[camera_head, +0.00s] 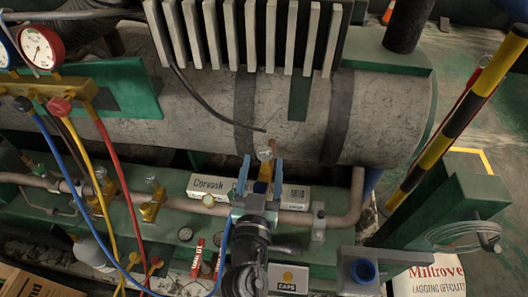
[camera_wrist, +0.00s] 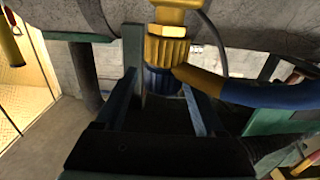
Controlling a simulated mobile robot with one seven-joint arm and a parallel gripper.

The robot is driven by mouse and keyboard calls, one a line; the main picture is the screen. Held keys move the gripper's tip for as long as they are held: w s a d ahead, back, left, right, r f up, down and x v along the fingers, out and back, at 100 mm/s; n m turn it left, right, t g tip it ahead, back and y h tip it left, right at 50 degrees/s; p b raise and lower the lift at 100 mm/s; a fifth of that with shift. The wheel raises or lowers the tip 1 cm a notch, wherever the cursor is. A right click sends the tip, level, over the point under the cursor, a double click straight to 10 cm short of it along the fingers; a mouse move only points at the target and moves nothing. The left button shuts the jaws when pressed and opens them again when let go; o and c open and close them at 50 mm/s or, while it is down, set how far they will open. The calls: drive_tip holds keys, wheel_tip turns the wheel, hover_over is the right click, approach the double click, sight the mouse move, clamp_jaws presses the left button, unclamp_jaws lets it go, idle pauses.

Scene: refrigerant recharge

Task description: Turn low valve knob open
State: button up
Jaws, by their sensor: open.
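The brass manifold (camera_head: 75,90) hangs at the upper left in the head view. A dark knob (camera_head: 22,103), likely the low valve knob, sits at its left, beside a red knob (camera_head: 60,106). How far either is turned cannot be told. My gripper (camera_head: 261,168) is open, low in the middle, well to the right of the manifold. Its fingers stand either side of a yellow fitting with a blue ring on the pipe. In the wrist view the fitting (camera_wrist: 167,50) and its blue hose (camera_wrist: 255,92) show between and beyond my fingers (camera_wrist: 165,85); contact cannot be told.
A red-rimmed gauge (camera_head: 42,48) and a partly cut-off blue gauge (camera_head: 5,52) top the manifold. Yellow (camera_head: 88,175) and red (camera_head: 122,170) hoses hang below it. A grey tank (camera_head: 390,115) lies behind; a striped post (camera_head: 465,105) stands at right.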

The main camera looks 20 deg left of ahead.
sight(264, 158)
drive_tip(key=shift+x, duration=1.5)
clamp_jaws()
